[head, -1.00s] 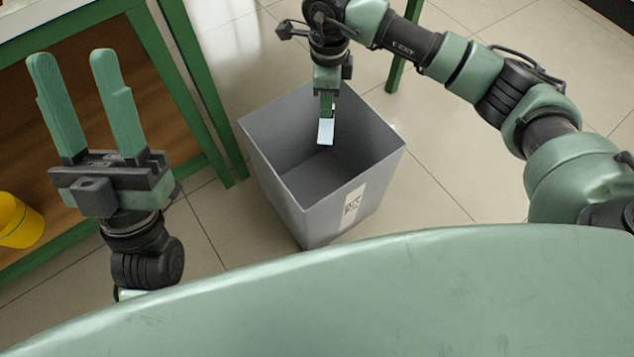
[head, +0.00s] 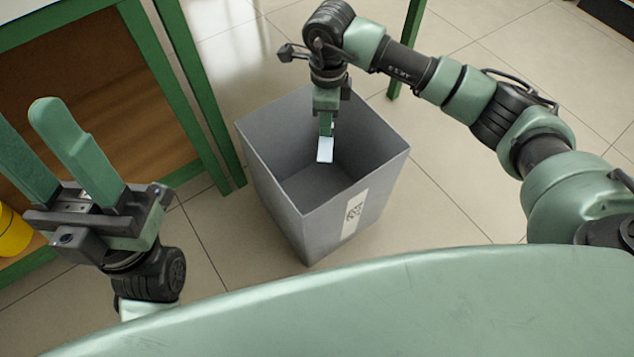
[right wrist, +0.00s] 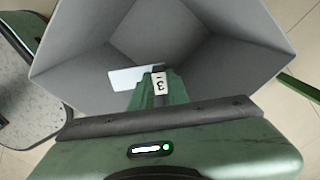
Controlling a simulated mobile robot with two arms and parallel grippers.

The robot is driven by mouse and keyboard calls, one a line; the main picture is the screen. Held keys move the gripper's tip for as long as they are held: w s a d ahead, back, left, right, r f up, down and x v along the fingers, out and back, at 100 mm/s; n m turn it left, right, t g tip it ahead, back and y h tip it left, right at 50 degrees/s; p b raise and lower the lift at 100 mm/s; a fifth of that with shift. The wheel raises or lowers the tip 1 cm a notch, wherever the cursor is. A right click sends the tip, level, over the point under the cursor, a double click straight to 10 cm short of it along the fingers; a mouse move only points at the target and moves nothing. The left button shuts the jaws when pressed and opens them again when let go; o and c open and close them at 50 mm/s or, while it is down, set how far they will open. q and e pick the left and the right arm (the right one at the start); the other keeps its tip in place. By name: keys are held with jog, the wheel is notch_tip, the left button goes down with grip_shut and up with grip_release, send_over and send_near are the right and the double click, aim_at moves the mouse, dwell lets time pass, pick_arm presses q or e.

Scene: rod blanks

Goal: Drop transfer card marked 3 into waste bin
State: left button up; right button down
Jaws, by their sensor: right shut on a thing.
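The transfer card (head: 325,150) is a small white piece held at the tip of my right gripper (head: 326,128). My right gripper is shut on it and points down inside the mouth of the grey waste bin (head: 270,185). In the right wrist view the card (right wrist: 125,77) lies between the fingertips, and a white label reading 3 (right wrist: 160,84) shows there. The bin's inner walls (right wrist: 215,65) surround it, and the card hangs clear of the bin floor. My left gripper (head: 30,130) is open and empty at the left, away from the bin.
A green-framed bench (head: 185,80) with a brown shelf stands left of the bin. A yellow container (head: 12,232) sits on it at the far left edge. Tiled floor (head: 440,200) is clear to the right of the bin.

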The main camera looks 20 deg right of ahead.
jog(key=c, duration=1.3)
grip_release()
jog(key=shift+r, duration=0.1)
notch_tip(320, 180, up, 8)
jog(key=p, duration=0.3)
jog(key=shift+f, duration=0.2)
